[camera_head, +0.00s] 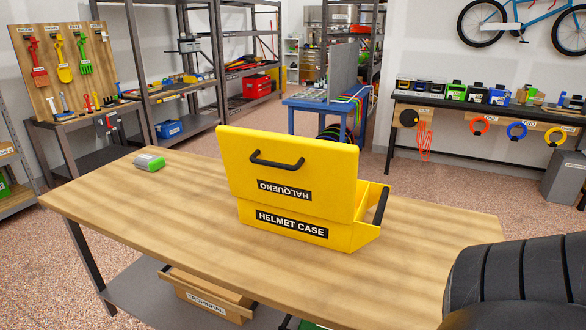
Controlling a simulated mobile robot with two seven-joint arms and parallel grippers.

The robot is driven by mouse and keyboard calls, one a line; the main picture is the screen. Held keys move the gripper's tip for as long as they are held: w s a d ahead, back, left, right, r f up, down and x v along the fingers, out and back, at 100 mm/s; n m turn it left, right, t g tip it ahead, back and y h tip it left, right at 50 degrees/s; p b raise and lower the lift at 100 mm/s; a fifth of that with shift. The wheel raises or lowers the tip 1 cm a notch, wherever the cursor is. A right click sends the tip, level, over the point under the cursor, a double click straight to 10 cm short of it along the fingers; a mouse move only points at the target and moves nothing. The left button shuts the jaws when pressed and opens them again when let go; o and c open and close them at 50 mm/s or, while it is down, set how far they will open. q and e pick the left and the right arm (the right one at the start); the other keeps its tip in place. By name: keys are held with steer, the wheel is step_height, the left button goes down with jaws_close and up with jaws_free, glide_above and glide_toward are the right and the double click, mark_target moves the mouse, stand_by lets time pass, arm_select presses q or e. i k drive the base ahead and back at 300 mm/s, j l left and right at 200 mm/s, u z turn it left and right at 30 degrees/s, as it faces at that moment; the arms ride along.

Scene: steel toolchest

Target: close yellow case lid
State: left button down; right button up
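The yellow case (345,236) stands on the wooden table, with the label "HELMET CASE" on its near side. Its yellow lid (330,165) is open and stands raised along the near side, its outer face towards me. The lid bears a black handle (277,160) and an upside-down label. The lid hides most of the case's inside; a bit of the open interior shows at the right, beside a black bar (380,205). Neither of my grippers is in view.
The wooden table (140,215) is mostly clear around the case. A small green and grey object (149,162) lies at its far left. A large black ribbed object (525,275) fills the lower right corner. A wooden box (207,297) sits below the table.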

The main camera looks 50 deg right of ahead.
mark_target(313, 177)
steer(key=i+z, duration=0.1)
steer(key=z, duration=0.3)
steer(key=i+z, duration=0.1)
steer(key=z, duration=0.25)
steer(key=i+z, duration=0.1)
steer(key=z, duration=0.3)
steer(key=i+j+z, duration=0.1)
steer(key=z, duration=0.25)
